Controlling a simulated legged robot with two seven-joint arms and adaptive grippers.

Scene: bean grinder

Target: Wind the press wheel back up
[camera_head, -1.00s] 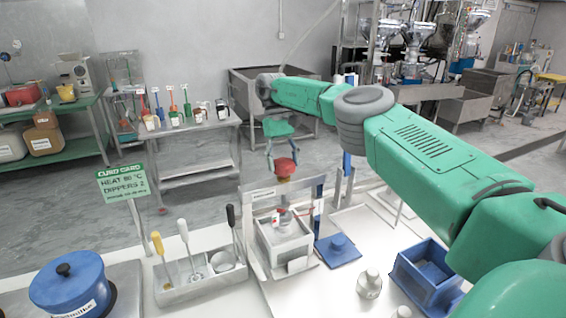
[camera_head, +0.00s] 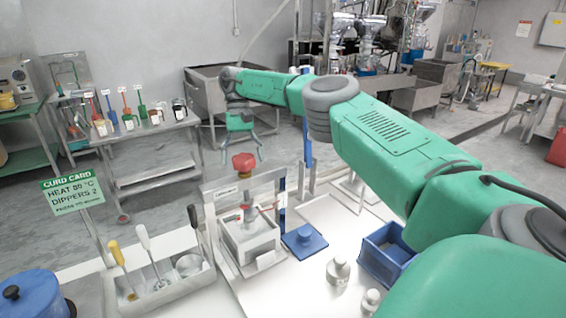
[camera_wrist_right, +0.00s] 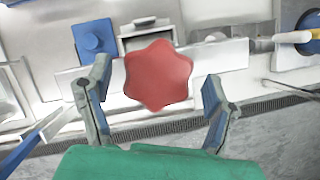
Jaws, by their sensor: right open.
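The red press wheel (camera_head: 244,160) is a lobed knob on top of the press frame (camera_head: 247,183). The white press box (camera_head: 249,239) stands below it on the white table. In the right wrist view the red wheel (camera_wrist_right: 158,76) lies between and just beyond the two fingers. My right gripper (camera_head: 242,147) points down over the wheel, its fingers spread to either side. In the right wrist view the gripper (camera_wrist_right: 157,82) is open, with a gap between the wheel and each finger. My left gripper is not in view.
A blue lidded piece (camera_head: 304,239) and a blue bin (camera_head: 385,257) stand right of the press. A tool tray (camera_head: 165,284) stands left of it, near the green sign (camera_head: 72,190). A white bottle (camera_head: 339,271) stands in front of the bin.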

